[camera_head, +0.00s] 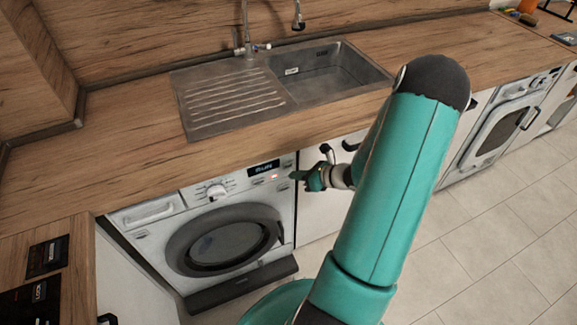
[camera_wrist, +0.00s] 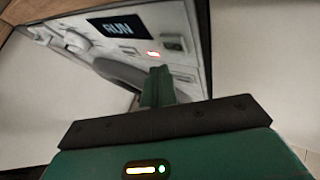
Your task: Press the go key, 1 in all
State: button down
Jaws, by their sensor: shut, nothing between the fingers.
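The washing machine (camera_head: 225,238) stands under the counter, with its control panel along the top. Its dark display (camera_head: 263,167) reads RUN, and the display also shows in the wrist view (camera_wrist: 119,26). A small red light (camera_wrist: 153,54) glows below the display. A squarish grey-green key (camera_wrist: 173,43) sits to the right of the display; I cannot read a label on it. My gripper (camera_head: 294,175) is shut and empty, at the right end of the panel. In the wrist view its fingertips (camera_wrist: 159,70) point at the panel just below the key; contact cannot be told.
A round dial (camera_head: 216,191) and a detergent drawer (camera_head: 146,214) are left of the display. The round door (camera_head: 223,240) is closed. The wooden counter (camera_head: 130,110) with a steel sink (camera_head: 335,80) overhangs the machine. Tiled floor (camera_head: 480,240) is clear at the right.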

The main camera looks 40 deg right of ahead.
jog(key=s, duration=0.2)
jog(key=s+a, duration=0.1)
jog(key=shift+s, duration=0.35)
jog(key=shift+a, duration=0.1)
dwell(0.6)
jog(key=w+a+r+n+g+y, duration=0.15)
jog(key=a+r+n+g, duration=0.55)
jog(key=a+r+n, duration=0.9)
jog(key=s+a+r+n+h, duration=0.3)
jog(key=s+a+r+n, duration=0.2)
jog(key=r+n, duration=0.2)
jog(key=s+a+r+n+t+h, duration=0.1)
jog(key=s+a+r+n+h, duration=0.2)
jog(key=s+a+r+n, duration=0.2)
notch_tip(320, 180, up, 3)
jog(key=a+n, duration=0.1)
jog(key=n, duration=0.5)
